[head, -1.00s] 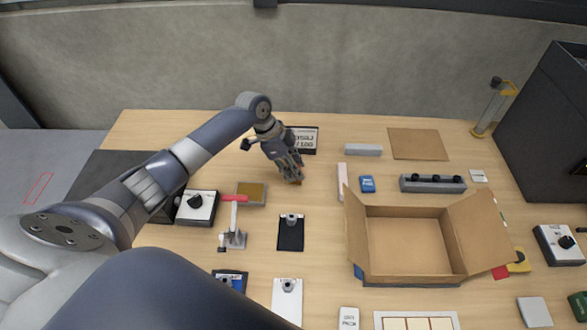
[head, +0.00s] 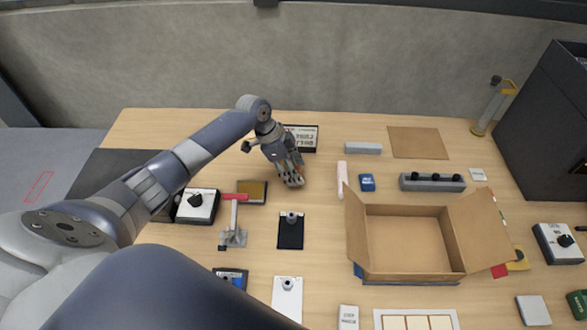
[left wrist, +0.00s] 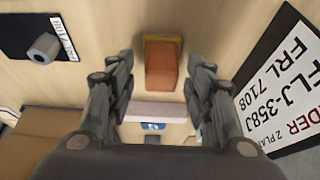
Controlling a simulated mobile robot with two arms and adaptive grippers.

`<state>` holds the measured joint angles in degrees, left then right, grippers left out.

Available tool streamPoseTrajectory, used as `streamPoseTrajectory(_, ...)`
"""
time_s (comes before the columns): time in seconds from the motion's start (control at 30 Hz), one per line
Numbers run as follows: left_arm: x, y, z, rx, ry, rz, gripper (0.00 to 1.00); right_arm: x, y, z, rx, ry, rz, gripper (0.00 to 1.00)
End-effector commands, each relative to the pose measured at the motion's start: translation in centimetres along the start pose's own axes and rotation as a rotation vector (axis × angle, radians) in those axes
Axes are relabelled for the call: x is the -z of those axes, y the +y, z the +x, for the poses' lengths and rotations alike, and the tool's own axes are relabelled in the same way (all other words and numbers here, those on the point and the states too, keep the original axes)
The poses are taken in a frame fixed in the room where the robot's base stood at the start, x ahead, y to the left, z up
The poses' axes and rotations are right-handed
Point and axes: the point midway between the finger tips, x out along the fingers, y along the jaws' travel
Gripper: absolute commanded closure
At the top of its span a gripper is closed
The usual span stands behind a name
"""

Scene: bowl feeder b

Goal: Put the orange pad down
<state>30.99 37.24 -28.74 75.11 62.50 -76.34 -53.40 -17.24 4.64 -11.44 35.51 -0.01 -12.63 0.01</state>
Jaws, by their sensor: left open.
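The orange pad (left wrist: 162,66) is a small orange-brown block lying on the wooden table in the left wrist view. It sits between and just beyond the spread fingertips of my left gripper (left wrist: 160,84), with a visible gap on each side. In the head view the left gripper (head: 291,183) points down near the table, and its fingers hide nearly all of the pad. The left gripper is open and holds nothing. My right gripper is not in view.
A black-and-white plate (head: 303,139) lies just behind the left gripper, a pale pink bar (head: 342,177) to its right. A black card with a metal knob (head: 290,232) lies in front. An open cardboard box (head: 411,281) stands farther right.

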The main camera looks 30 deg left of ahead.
Motion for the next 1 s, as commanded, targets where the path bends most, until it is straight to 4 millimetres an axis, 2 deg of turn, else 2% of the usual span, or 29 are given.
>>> streamPoseTrajectory(0.17, -0.2, -0.2, -3.0, 0.006, -0.001, 0.002, 0.52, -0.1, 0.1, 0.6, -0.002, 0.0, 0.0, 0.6)
streamPoseTrajectory(0.4, -0.1, -0.2, -8.1, 0.005, 0.0, 0.002, 0.52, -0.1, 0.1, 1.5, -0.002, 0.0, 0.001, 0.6)
streamPoseTrajectory(0.53, -0.1, -0.1, -10.2, 0.004, 0.0, 0.001, 0.52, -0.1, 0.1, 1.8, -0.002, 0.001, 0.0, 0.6)
streamPoseTrajectory(0.7, 0.0, -0.1, -11.6, 0.001, 0.0, 0.0, 0.52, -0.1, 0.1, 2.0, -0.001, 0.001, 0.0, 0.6)
streamPoseTrajectory(1.0, 0.0, -0.1, -11.8, 0.001, 0.0, 0.0, 0.52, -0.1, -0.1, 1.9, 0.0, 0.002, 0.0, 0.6)
